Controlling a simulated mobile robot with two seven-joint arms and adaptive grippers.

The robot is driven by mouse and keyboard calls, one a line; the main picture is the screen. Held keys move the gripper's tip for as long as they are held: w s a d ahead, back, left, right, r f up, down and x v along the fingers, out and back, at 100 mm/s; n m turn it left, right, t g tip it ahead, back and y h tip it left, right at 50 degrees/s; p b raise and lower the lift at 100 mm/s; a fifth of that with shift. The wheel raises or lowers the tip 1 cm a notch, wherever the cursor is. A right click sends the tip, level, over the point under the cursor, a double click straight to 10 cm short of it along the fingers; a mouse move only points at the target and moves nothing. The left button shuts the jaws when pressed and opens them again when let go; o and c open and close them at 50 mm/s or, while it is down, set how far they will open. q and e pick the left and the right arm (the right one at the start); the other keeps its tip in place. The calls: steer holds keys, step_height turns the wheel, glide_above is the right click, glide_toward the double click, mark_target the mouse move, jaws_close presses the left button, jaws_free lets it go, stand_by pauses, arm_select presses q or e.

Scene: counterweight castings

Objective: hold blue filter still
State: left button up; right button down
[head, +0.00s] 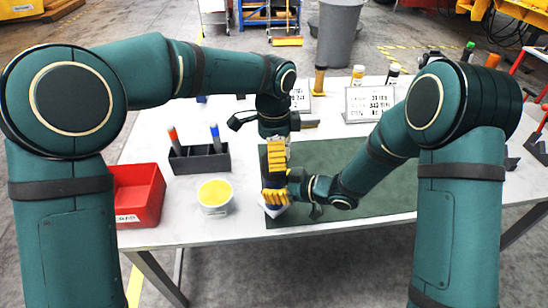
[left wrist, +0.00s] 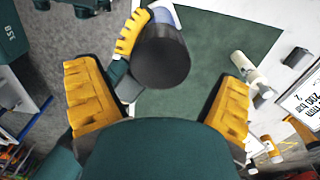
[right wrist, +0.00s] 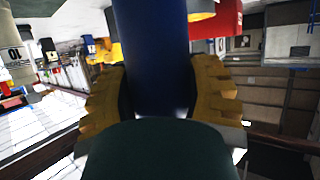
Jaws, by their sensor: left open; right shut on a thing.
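The blue filter (right wrist: 152,50) is a dark blue cylinder between the two yellow fingers of my right gripper (right wrist: 160,95), which is shut on it. In the head view the filter (head: 271,182) is mostly hidden behind the yellow fingers, near the mat's front left corner. In the left wrist view its dark round end (left wrist: 162,62) faces the camera, with a yellow right finger beside it. My left gripper (left wrist: 160,95) is open, its fingers spread wide and apart from the filter. In the head view it is just above and beyond the filter.
A green mat (head: 345,165) covers much of the white table. A red bin (head: 140,195), a tub with yellow contents (head: 215,193) and a black rack (head: 200,160) with red-topped and blue-topped markers stand left. Sign cards (head: 370,103) and bottles stand at the back.

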arm_select(q)
step_height(320, 180, up, 3)
steer(key=shift+f, duration=4.05)
steer(key=c, duration=1.2)
steer(key=o, duration=1.3)
steer(key=shift+r, duration=0.1)
steer(key=shift+r, duration=2.15)
